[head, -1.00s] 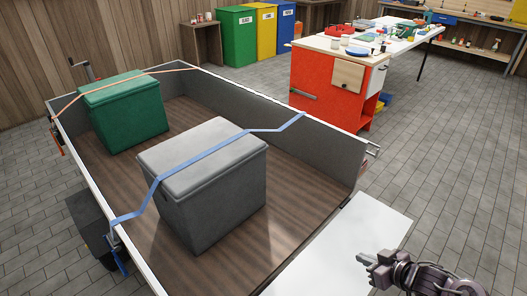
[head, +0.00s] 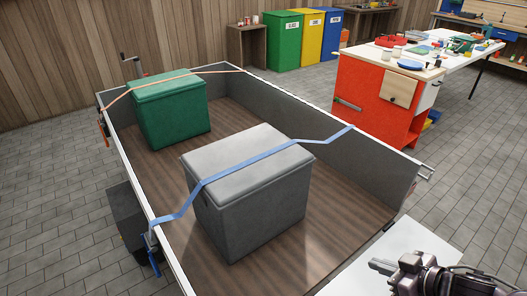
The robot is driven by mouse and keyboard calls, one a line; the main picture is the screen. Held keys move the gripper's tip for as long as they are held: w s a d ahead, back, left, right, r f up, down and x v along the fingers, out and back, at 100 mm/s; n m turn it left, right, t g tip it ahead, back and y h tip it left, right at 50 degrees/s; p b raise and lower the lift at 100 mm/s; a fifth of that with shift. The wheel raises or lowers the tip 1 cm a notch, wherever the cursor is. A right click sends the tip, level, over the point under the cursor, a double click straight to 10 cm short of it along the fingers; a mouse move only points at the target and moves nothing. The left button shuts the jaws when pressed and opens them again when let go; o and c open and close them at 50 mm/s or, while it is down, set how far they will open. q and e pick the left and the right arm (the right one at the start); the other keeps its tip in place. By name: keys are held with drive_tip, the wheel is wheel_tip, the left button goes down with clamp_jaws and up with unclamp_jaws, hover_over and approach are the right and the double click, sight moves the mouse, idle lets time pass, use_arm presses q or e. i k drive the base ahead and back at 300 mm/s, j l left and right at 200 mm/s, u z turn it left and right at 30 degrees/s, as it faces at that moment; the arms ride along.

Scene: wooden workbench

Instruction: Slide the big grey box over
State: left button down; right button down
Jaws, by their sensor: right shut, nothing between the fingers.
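The big grey box (head: 252,208) stands upright on the wooden floor of the trailer (head: 345,212), near its open end. A blue strap (head: 225,170) runs across the top of the grey box, from the left trailer wall to the right wall. My right gripper (head: 376,266) is at the bottom right, shut and empty, over a white panel at the trailer's open end. It is well apart from the grey box. My left gripper is not in the picture.
A smaller green box (head: 172,117) stands deeper in the trailer under an orange strap (head: 178,76). Grey side walls bound the trailer bed. A red cabinet (head: 368,118) stands beyond the right wall. Bare trailer floor shows around the grey box.

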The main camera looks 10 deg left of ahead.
sight(242, 211)
drive_tip(key=i+j, duration=0.55)
drive_tip(key=j, duration=0.3)
drive_tip(key=i+j, duration=0.3)
drive_tip(key=j, duration=0.1)
